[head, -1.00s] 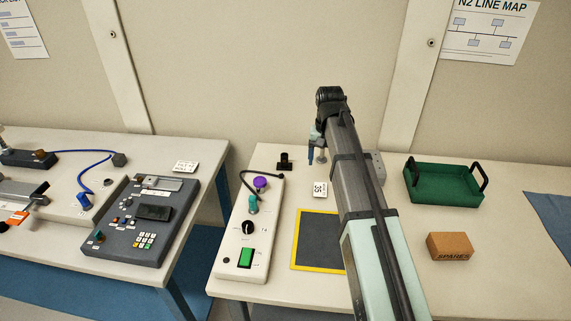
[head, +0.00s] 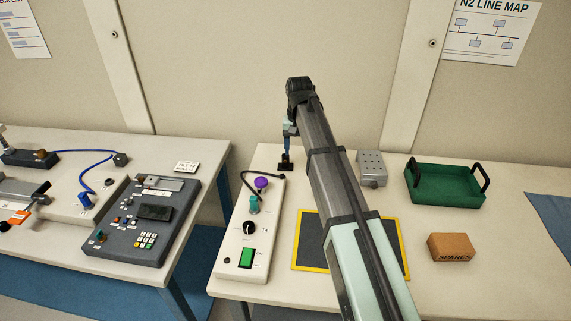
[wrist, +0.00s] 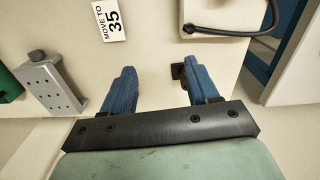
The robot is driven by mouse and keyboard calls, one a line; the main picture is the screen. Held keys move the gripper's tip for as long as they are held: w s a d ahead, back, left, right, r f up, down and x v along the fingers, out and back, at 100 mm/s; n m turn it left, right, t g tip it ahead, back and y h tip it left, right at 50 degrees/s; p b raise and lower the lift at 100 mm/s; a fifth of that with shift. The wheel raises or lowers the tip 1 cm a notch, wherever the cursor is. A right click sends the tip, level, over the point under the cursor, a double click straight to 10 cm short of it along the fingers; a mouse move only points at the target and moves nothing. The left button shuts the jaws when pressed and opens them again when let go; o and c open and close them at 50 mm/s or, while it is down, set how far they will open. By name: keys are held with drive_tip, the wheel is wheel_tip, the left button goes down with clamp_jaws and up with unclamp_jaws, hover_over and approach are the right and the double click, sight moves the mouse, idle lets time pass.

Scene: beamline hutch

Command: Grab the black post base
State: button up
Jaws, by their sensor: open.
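The black post base (head: 285,167) stands near the back left corner of the right table, behind the white control box. My gripper (head: 287,151) is at it in the head view, pointing down. In the wrist view my gripper (wrist: 158,69) is open, its two blue fingers spread apart with nothing held between them. The post base (wrist: 177,71) shows there at the right finger's inner side, partly hidden by that finger. I cannot tell whether they touch.
The white control box (head: 238,240) with purple and teal connectors and a cable is in front. A grey perforated block (head: 371,170), green tray (head: 440,200) and SPARES box (head: 450,247) are to the right. A "MOVE TO 35" card (wrist: 109,20) lies nearby. The wall is close behind.

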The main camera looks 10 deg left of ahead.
sight(285, 159)
drive_tip(key=w+a+r+n, duration=0.2)
drive_tip(key=w+a+n, duration=0.3)
drive_tip(key=w+n, duration=0.6)
drive_tip(key=f, duration=0.4)
drive_tip(key=s+f+n, duration=0.1)
drive_tip(key=f, duration=0.4)
drive_tip(key=s+f+n, duration=0.1)
drive_tip(key=f, duration=0.4)
drive_tip(key=shift+s+f, duration=0.1)
drive_tip(key=shift+s, duration=0.15)
clamp_jaws()
